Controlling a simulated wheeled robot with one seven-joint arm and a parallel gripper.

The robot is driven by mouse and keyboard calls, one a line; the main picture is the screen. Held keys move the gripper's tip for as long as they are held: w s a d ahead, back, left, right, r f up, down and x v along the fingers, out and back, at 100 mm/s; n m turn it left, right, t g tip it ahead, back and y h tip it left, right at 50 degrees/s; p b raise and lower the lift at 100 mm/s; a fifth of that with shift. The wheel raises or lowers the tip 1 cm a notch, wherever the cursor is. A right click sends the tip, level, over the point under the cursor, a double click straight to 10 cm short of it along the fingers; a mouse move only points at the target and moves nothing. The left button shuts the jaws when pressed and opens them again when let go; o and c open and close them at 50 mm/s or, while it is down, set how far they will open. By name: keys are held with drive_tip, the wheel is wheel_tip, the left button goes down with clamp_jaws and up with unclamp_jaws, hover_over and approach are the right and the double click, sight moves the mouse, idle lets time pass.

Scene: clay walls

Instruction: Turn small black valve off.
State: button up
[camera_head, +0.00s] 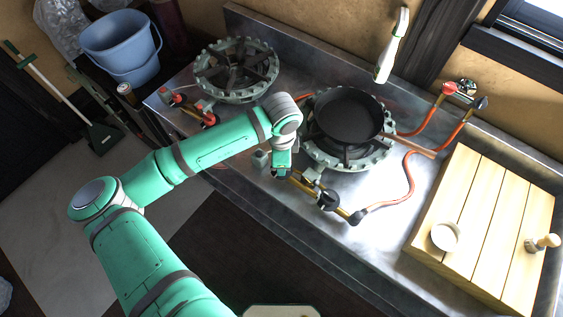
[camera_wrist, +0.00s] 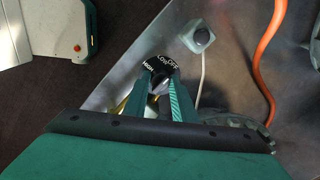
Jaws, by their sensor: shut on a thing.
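The small black valve (camera_wrist: 161,65) is a round dial marked HIGH, LOW and OFF, seen in the wrist view. My gripper (camera_wrist: 160,84) is shut on its knob, with one teal finger on each side. In the head view my gripper (camera_head: 281,172) points down at the left end of the brass gas pipe (camera_head: 303,183), in front of the near burner (camera_head: 345,157). There the arm hides the gripped knob. I cannot tell which mark the knob points to. A larger black knob (camera_head: 328,200) sits farther right along the pipe.
A black pan (camera_head: 347,115) stands on the near burner. A grey switch box (camera_head: 260,159) is just left of my gripper. An orange hose (camera_head: 410,175) curves to the right. A wooden board (camera_head: 480,225) lies at right. A second burner (camera_head: 237,70) stands behind.

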drive_tip(key=shift+m, duration=0.3)
idle(0.4)
drive_tip(key=o, duration=1)
drive_tip(key=shift+o, duration=0.2)
wheel_tip(320, 180, up, 11)
drive_tip(key=shift+s+f, duration=0.15)
drive_tip(key=shift+s, duration=0.15)
